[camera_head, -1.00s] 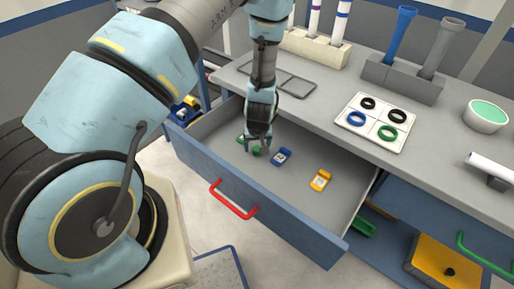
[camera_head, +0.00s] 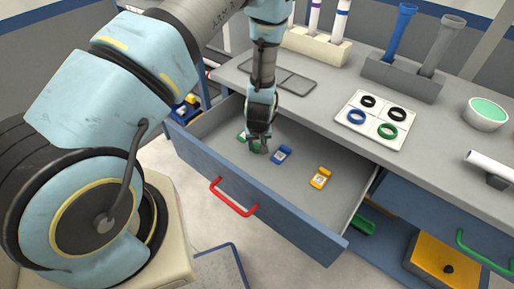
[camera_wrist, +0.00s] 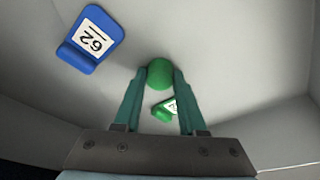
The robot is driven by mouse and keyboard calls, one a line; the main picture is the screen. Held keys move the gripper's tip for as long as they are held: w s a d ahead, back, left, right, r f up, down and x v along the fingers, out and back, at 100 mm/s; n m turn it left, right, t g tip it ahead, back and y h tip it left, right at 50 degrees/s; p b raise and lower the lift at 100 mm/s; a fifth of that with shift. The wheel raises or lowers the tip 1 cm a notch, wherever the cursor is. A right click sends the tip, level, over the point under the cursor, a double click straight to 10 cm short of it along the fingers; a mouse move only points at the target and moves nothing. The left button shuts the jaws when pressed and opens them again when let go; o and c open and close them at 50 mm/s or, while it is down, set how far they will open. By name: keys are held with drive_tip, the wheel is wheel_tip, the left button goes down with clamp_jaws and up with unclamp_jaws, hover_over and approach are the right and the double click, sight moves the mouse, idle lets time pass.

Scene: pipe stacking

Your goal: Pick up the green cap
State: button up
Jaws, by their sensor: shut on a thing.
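The green cap (camera_wrist: 160,73) is a round green piece between the tips of my gripper (camera_wrist: 161,76) in the wrist view. Both fingers touch its sides, and the gripper is shut on it. In the head view my gripper (camera_head: 257,148) is down inside the open drawer (camera_head: 225,183), near its left end. There the fingers partly hide the green cap (camera_head: 254,148). I cannot tell whether the cap touches the drawer floor.
A green tag (camera_wrist: 163,110) lies near the cap. A blue tag (camera_wrist: 92,42) and a yellow tag (camera_head: 320,178) lie farther right in the drawer. The drawer walls surround my gripper. The worktop (camera_head: 318,114) behind carries a ring board (camera_head: 372,121) and pipe holders.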

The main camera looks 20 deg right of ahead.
clamp_jaws()
drive_tip(key=shift+r, duration=0.55)
wheel_tip(320, 180, up, 8)
drive_tip(key=r+b, duration=0.1)
drive_tip(key=b, duration=0.1)
wheel_tip(320, 180, up, 9)
drive_tip(key=p, duration=0.7)
hover_over(257, 147)
